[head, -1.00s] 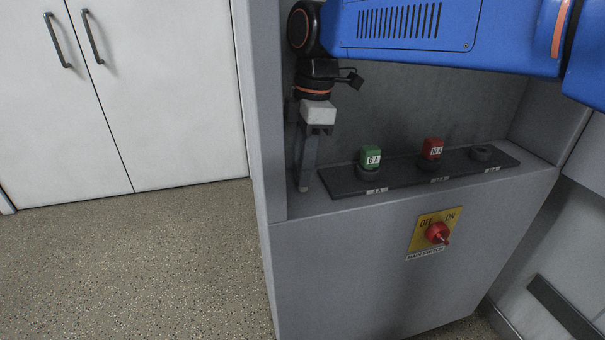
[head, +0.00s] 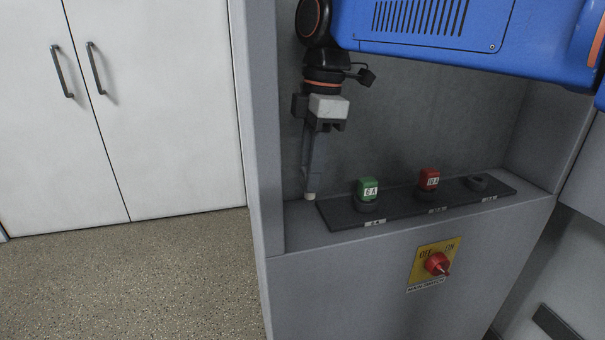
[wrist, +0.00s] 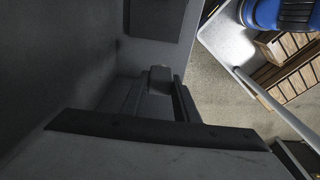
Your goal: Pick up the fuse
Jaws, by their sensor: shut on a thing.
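A small pale fuse (head: 309,196) shows at the tips of my gripper (head: 311,190), at the left end of the ledge in the head view. My gripper points down and is shut on it. The fuse's lower end is close to the ledge; I cannot tell how large the gap is. In the wrist view a dim grey block, apparently the fuse (wrist: 160,76), sits at the tips of my gripper (wrist: 155,90). Its label and most of its body are hidden. A green fuse (head: 369,187) and a red fuse (head: 429,179) stand upright in the dark socket strip.
The dark strip (head: 400,208) lies just right of my gripper, with an empty socket (head: 478,184) at its right. The cabinet's left wall (head: 262,130) is close by on the left. A red main switch (head: 437,263) sticks out of the front below.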

